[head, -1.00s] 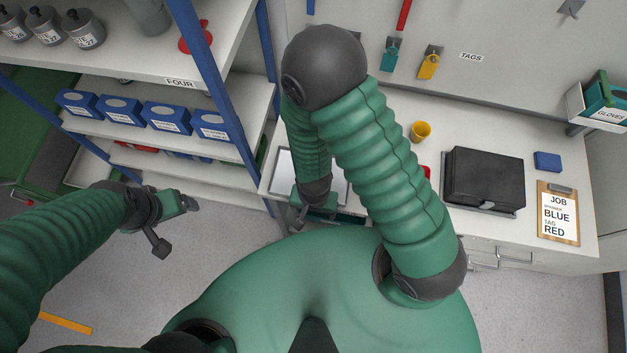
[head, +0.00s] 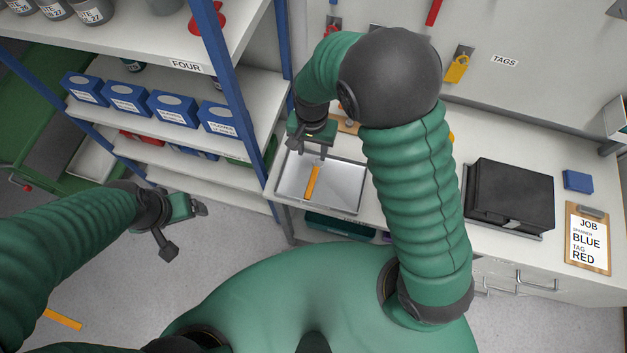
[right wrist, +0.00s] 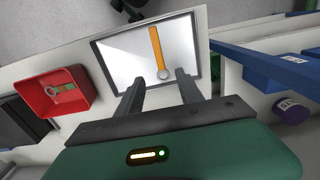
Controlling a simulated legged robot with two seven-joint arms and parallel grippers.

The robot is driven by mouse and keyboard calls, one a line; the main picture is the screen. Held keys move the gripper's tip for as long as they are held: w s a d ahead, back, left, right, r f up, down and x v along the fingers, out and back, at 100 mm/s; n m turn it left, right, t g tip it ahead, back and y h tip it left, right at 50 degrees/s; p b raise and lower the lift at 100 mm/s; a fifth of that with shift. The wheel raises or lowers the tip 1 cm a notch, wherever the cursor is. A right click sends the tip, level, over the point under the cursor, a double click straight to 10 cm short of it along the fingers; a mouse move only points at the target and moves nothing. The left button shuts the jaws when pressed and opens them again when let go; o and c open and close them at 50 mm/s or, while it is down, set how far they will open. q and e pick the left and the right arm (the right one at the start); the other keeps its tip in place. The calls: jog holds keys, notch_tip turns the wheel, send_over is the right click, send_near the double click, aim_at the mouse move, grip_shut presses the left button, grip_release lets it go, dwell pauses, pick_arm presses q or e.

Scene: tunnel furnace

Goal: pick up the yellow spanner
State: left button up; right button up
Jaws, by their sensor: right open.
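The yellow spanner (head: 313,182) lies in a shallow metal tray (head: 353,209) on the bench. It also shows in the right wrist view (right wrist: 156,46), its grey ringed end nearest my gripper. My right gripper (head: 313,151) is open and empty, at the spanner's far end in the head view. In the right wrist view its two fingers (right wrist: 159,77) are apart, either side of the line of the spanner, and do not touch it. My left gripper (head: 188,222) hangs away from the bench, above the floor; its opening is unclear.
A black case (head: 510,195), blue block (head: 577,181) and job clipboard (head: 588,238) lie to the right. Blue boxes (head: 172,108) fill the left shelving, whose blue post (head: 236,95) stands close to the tray. A red bin (right wrist: 66,92) is beside the tray.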

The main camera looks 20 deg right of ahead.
jog(key=p, duration=0.1)
send_over(312, 179)
notch_tip(312, 179, down, 8)
jog(key=shift+s+d+r, duration=0.1)
jog(key=shift+s+d, duration=0.05)
notch_tip(312, 179, down, 6)
jog(key=shift+f+p, duration=0.1)
jog(key=shift+p, duration=0.95)
jog(key=shift+f, duration=0.45)
pick_arm(q)
jog(key=v, duration=0.4)
jog(key=shift+w, duration=0.2)
pick_arm(e)
grip_shut()
